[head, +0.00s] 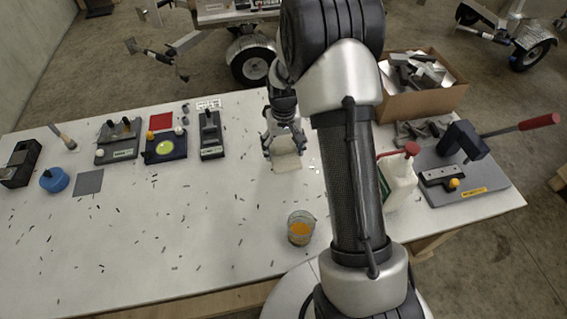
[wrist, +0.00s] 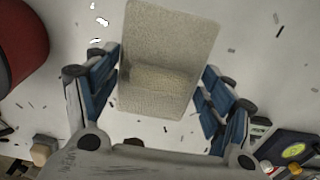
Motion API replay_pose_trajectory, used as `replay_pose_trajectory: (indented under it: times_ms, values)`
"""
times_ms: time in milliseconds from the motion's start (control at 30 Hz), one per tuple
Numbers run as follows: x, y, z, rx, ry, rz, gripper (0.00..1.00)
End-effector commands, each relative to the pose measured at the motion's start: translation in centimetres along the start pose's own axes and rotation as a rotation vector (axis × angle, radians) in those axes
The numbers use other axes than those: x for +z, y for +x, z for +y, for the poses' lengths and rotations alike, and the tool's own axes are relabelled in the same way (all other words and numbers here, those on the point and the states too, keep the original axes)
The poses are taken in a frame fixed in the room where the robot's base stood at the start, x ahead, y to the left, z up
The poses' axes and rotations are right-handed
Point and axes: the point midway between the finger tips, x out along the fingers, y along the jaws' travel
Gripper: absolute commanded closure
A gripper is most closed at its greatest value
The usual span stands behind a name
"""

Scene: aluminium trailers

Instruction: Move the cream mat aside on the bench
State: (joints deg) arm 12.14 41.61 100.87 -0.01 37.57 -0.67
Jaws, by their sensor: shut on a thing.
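The cream mat (head: 287,162) is a small pale rectangle near the middle of the white bench, below my arm's end in the head view. In the wrist view the mat (wrist: 172,35) lies lengthwise between my fingers, with a raised tan band across its middle. My gripper (head: 285,146) points down and is shut on the mat. In the wrist view the blue-padded fingers of my gripper (wrist: 160,72) stand on both sides of it. Whether the mat is lifted off the bench is hard to tell.
A glass of orange liquid (head: 300,228) stands in front, and a white bottle with a red cap (head: 399,180) to the right. A lever press (head: 462,170) and cardboard box (head: 425,95) are farther right. Dark fixtures (head: 212,135) stand left. Small dark bits litter the open left-front bench (head: 150,240).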

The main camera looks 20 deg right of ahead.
Motion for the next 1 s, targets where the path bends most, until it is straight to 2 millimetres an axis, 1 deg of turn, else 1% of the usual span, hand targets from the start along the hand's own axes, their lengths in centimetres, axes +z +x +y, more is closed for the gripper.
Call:
replay_pose_trajectory:
  times_ms: [33,267,500,567,767,900,933,1000]
  values:
    - [0.0,0.9,0.0,0.0,0.0,-0.001,0.49]
    - [0.0,2.5,0.0,0.0,0.0,0.0,0.49]
    - [0.1,6.0,0.0,0.0,0.0,-0.002,0.49]
    - [0.0,6.2,0.0,0.0,0.0,0.0,0.49]
    - [0.0,6.1,0.0,0.0,0.0,0.001,0.49]
    - [0.0,6.5,0.0,0.0,0.0,0.001,0.49]
    - [0.0,6.4,0.0,0.0,0.0,0.001,0.23]
    - [0.0,6.3,0.0,0.0,0.0,0.001,0.19]
